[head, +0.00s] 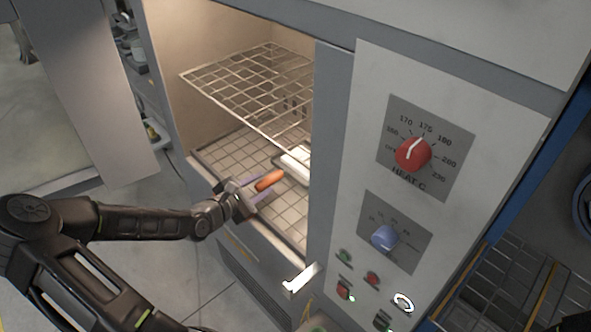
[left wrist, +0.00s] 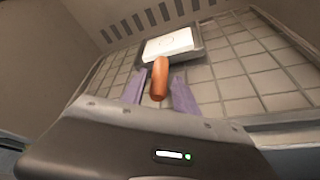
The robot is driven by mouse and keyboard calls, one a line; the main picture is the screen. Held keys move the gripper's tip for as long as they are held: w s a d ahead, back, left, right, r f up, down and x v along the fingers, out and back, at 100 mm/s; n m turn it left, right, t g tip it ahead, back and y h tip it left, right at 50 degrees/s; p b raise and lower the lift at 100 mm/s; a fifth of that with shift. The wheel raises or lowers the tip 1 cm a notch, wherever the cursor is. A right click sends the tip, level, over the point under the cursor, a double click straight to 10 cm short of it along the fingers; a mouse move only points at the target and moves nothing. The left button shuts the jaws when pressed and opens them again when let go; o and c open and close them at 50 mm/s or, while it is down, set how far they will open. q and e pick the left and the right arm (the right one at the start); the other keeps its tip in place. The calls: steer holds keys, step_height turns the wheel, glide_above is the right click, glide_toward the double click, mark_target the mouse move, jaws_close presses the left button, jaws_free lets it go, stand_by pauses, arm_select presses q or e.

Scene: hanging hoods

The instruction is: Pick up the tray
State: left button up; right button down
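A small dark-grey tray (left wrist: 200,52) sits inside the oven on its tiled floor, with a white slab (left wrist: 168,44) on it. Its orange-brown handle (left wrist: 160,78) points towards me; the handle also shows in the head view (head: 269,180). My left gripper (head: 258,190) reaches through the oven opening. Its two purple fingers are apart, one on each side of the handle's near end, with gaps visible in the left wrist view (left wrist: 159,95). Part of the tray is hidden behind the oven's right front post in the head view. My right gripper is not in view.
A wire rack (head: 250,85) spans the oven above the tray. The control panel (head: 395,210), with a red heat knob (head: 412,154) and a blue knob (head: 384,238), is right of the opening. The open door (head: 95,90) stands at left. The oven floor's left side is clear.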

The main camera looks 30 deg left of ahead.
mark_target(268, 181)
arm_select(q)
steer(key=shift+w+d+f, duration=0.1)
steer(key=shift+w+d, duration=0.05)
steer(key=shift+w, duration=0.3)
steer(key=x, duration=0.4)
steer(key=shift+w, duration=0.1)
steer(key=shift+c, duration=0.4)
jaws_close()
stand_by(0.5)
